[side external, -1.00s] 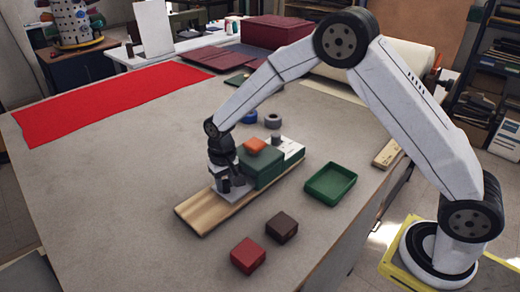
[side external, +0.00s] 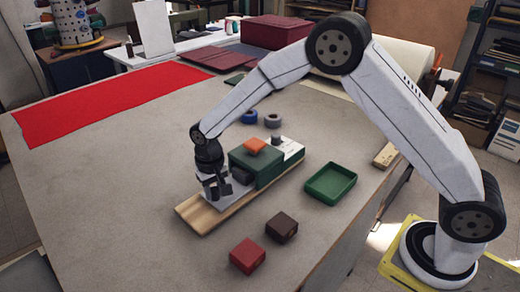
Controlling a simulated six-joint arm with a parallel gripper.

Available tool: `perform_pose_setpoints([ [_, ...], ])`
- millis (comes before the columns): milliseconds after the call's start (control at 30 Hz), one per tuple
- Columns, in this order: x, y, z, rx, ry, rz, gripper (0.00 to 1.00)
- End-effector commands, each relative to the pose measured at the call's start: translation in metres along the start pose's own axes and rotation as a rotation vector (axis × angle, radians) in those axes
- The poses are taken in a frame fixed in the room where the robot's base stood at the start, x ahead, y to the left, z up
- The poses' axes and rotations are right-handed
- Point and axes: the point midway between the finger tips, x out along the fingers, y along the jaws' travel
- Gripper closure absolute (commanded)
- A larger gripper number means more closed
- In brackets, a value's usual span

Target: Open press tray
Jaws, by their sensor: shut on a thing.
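The press is a green block (side external: 256,164) on a long wooden board (side external: 200,216) in the middle of the table, with an orange piece (side external: 255,146) on top. A light grey press tray (side external: 233,198) sticks out of its front, low over the board, toward the lower left. A dark grey block (side external: 241,176) shows between the press front and my gripper. My gripper (side external: 217,194) points down over the tray's outer end and is shut on the tray. The fingers hide the exact grip point.
A red box (side external: 247,256), a dark brown box (side external: 281,229) and an empty green tray (side external: 331,183) stand right of the board. Blue (side external: 249,117) and grey (side external: 273,120) rings lie behind. Red cloth (side external: 110,103) covers the far left. The table left of the board is clear.

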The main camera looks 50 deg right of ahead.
Motion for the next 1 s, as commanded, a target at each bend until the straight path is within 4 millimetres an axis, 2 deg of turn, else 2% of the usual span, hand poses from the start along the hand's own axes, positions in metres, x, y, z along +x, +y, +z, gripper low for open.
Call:
perform_pose_setpoints([
  [100,0.000,-0.028,0.006,-0.006,0.001,-0.001,1.00],
  [300,0.000,-0.061,0.012,-0.004,0.001,-0.001,1.00],
  [667,-0.001,-0.066,0.013,0.001,0.001,-0.001,1.00],
  [700,-0.001,-0.066,0.013,0.001,0.001,-0.001,0.59],
  [800,-0.001,-0.066,0.013,0.000,0.001,-0.001,0.30],
  [1000,0.000,-0.065,0.013,0.000,0.001,-0.001,0.30],
])
